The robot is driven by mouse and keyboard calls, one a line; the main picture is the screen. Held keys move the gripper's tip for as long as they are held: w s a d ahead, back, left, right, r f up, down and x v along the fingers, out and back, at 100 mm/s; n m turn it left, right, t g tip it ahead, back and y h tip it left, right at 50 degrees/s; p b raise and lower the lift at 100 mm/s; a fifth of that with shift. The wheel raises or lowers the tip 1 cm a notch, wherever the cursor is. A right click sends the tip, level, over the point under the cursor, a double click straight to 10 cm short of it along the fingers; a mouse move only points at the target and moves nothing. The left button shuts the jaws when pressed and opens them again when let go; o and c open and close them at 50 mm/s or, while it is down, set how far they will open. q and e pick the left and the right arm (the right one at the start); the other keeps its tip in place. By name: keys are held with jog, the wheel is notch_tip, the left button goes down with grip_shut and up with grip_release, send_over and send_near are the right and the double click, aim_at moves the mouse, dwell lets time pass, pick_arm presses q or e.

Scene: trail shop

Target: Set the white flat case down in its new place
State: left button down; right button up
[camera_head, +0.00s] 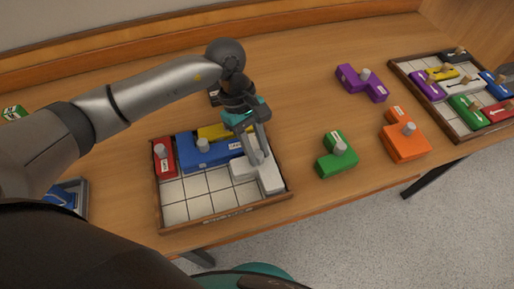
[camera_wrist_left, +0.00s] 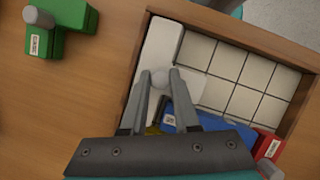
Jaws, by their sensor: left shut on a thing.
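The white flat case (camera_head: 270,181) is a white stepped block at the right end of the wooden tray (camera_head: 228,217), by its right and front walls. My left gripper (camera_head: 259,158) is above it, shut on its knob. In the left wrist view the white case (camera_wrist_left: 161,47) lies along the tray wall, with its knob between the fingertips (camera_wrist_left: 160,82). It looks level and inside the walls; whether it rests fully on the tray floor I cannot tell. The fingers hide part of it. My right gripper is not in view.
The tray also holds a red block (camera_head: 164,162), a blue block (camera_head: 205,153) and a yellow block (camera_head: 214,132); its front-left cells are empty. Green (camera_head: 337,160), orange (camera_head: 406,143) and purple (camera_head: 362,83) blocks lie to the right. A filled tray (camera_head: 459,130) stands at far right.

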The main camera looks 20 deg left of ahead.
pick_arm(q)
jog(key=shift+f, duration=0.1)
jog(key=c, duration=0.7)
grip_release()
jog(key=shift+o, duration=0.2)
jog(key=p+v, duration=0.1)
jog(key=v, duration=1.1)
jog(key=shift+s, duration=0.1)
